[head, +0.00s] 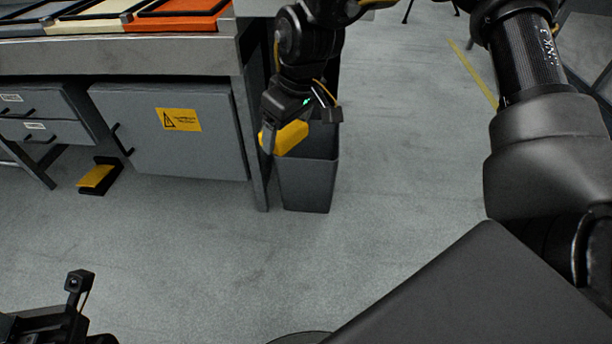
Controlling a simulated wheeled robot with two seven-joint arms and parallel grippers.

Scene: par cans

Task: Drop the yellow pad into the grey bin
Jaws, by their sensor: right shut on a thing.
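The yellow pad (291,138) is held in my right gripper (288,130), which points down from the top of the view. The gripper is shut on the pad. The grey bin (308,185) stands on the floor below, beside the workbench leg. The pad overlaps the bin's upper left rim in the picture; I cannot tell whether it is above the opening or in front of it. The gripper hides part of the bin's opening. Part of my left gripper (78,282) shows at the bottom left; its fingers are not clear.
A workbench (130,55) with coloured trays on top stands at the left. Under it are a grey cabinet (190,155) with a warning label and drawers (40,130). A yellow and black pedal (98,178) lies on the floor. The floor right of the bin is clear.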

